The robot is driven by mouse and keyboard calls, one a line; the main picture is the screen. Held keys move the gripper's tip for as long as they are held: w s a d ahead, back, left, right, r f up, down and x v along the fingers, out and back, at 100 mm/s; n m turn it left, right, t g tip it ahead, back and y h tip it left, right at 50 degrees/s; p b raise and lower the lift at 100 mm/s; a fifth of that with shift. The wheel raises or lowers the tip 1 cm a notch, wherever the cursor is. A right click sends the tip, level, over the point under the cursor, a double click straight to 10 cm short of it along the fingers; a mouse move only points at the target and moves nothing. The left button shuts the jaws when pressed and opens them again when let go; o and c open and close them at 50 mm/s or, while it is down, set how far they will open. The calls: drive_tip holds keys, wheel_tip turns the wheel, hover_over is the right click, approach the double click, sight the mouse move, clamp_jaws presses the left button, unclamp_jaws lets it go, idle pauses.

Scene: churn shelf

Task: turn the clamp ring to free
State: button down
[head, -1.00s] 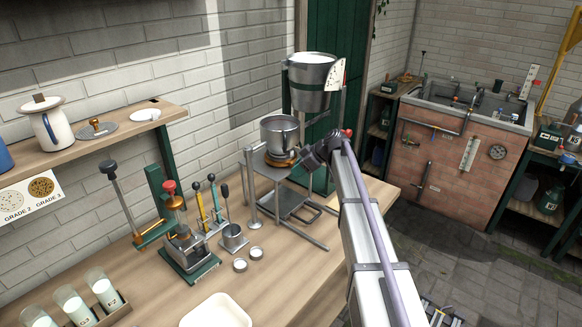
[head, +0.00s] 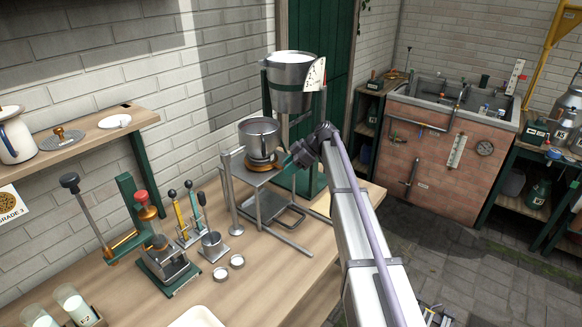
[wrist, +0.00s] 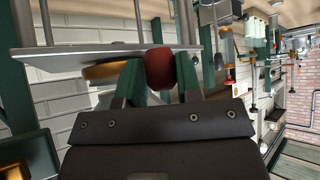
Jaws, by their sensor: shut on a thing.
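The clamp ring appears to be the brass-orange ring (head: 261,162) under the steel pot (head: 259,132) on the metal stand. In the wrist view its brass edge (wrist: 110,71) shows just below a flat metal plate (wrist: 100,56). My gripper (head: 292,156) is at the right side of the ring. In the wrist view my gripper (wrist: 160,75) is shut on a dark red knob (wrist: 159,68) beside the brass edge. Whether the knob joins the ring is hidden by my fingers. The ring's far side is also hidden.
A large steel bucket (head: 291,82) hangs just behind and above the pot. A small press (head: 165,260) and several levers stand on the bench to the left. The wooden bench front (head: 260,290) is largely clear. A brick sink unit (head: 440,150) stands at the back right.

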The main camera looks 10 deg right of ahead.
drive_tip(key=shift+a, duration=0.1)
drive_tip(key=c, duration=0.9)
unclamp_jaws()
drive_tip(key=shift+a+f, duration=0.1)
drive_tip(key=shift+a, duration=0.1)
drive_tip(key=shift+o, duration=0.3)
drive_tip(key=shift+d, duration=0.15)
drive_tip(key=p+v, duration=0.7)
drive_tip(key=v, duration=0.3)
drive_tip(key=shift+d+r+p, duration=0.2)
drive_tip(key=shift+r+p, duration=0.15)
